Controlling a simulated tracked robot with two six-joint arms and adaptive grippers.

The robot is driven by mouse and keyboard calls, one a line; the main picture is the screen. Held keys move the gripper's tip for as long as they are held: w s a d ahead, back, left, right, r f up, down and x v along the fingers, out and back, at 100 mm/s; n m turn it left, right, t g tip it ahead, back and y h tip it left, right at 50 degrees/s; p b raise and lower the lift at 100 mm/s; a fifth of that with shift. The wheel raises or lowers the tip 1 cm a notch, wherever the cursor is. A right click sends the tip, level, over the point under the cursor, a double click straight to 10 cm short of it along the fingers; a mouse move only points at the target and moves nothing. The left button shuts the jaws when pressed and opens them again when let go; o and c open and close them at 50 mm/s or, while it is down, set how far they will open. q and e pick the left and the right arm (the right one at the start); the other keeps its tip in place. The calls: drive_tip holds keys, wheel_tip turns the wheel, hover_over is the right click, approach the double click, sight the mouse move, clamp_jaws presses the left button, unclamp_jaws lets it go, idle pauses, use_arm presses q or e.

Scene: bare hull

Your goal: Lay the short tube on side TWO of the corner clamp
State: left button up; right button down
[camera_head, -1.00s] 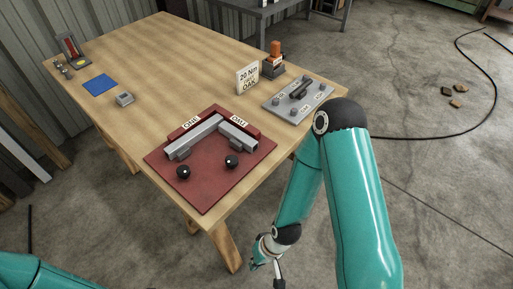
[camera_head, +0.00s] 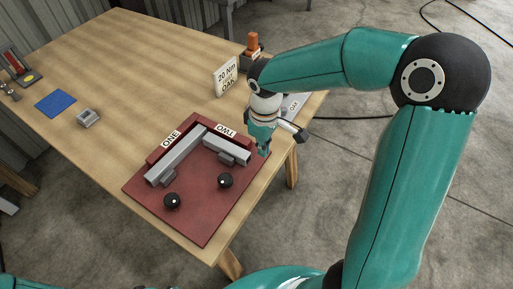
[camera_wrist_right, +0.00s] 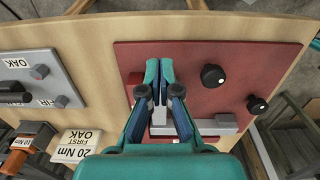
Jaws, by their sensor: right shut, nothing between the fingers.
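The corner clamp (camera_head: 205,228) is a dark red plate with raised edges labelled ONE and TWO and two black knobs. A long grey tube (camera_head: 176,158) lies along side ONE. The short grey tube (camera_head: 228,150) lies along side TWO, its inner end close to the long tube; I cannot tell whether they touch. My right gripper (camera_head: 264,152) is shut and empty, pointing down just beyond the short tube's outer end. In the right wrist view the shut fingers (camera_wrist_right: 159,65) partly cover the clamp and tubes. My left gripper is out of view.
A "20 Nm OAK" sign (camera_head: 227,77) and an orange-topped tool (camera_head: 253,46) stand behind the clamp. A grey plate with knobs (camera_wrist_right: 40,82) is beside it. A blue mat (camera_head: 56,103) and small grey block (camera_head: 88,117) lie at left. The wooden table's middle is clear.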

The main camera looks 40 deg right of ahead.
sight(253, 165)
drive_tip(key=f, duration=0.8)
drive_tip(key=shift+s+d+f, duration=0.15)
drive_tip(key=shift+d+f, duration=0.15)
drive_tip(key=w, duration=0.1)
drive_tip(key=w+a+p, duration=0.1)
drive_tip(key=w, duration=0.1)
drive_tip(key=shift+a+f, duration=0.1)
drive_tip(key=shift+w+a+p, duration=0.15)
drive_tip(key=shift+w+p, duration=0.2)
drive_tip(key=shift+w, duration=0.05)
